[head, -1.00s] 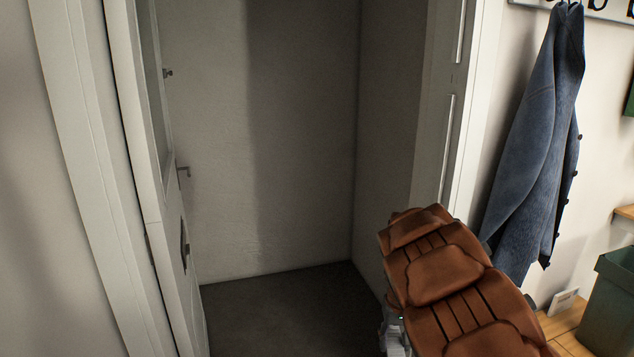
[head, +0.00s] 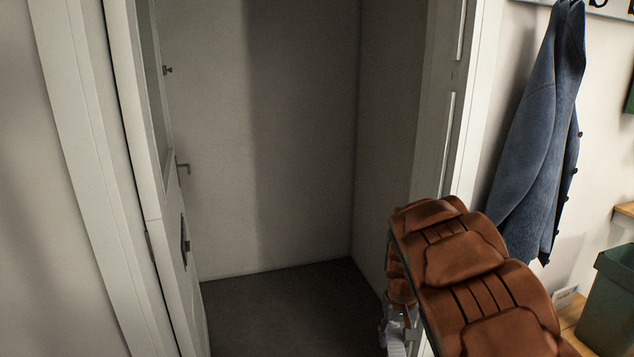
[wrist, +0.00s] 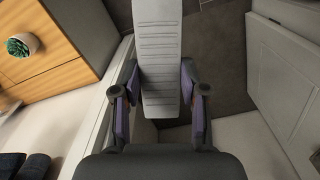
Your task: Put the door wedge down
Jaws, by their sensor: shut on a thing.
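The door wedge (wrist: 158,50) is a long light-grey piece with ridges across its top, in the upper middle of the wrist view. My gripper (wrist: 160,88) is shut on it, with a purple-padded finger against each side. The wedge's far end runs out of the top of that view. In the head view a small pale ridged part, apparently the wedge (head: 396,346), shows at the bottom edge beside my brown arm. My arm hides most of the gripper there. The wedge appears held above the dark floor (wrist: 222,45).
An open doorway leads to a bare alcove with a dark floor (head: 290,305). A white door (head: 160,200) stands open at left. At right are a hanging blue coat (head: 540,140), a wooden bench and a green bin (head: 608,300). A plant (wrist: 22,45) shows in the wrist view.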

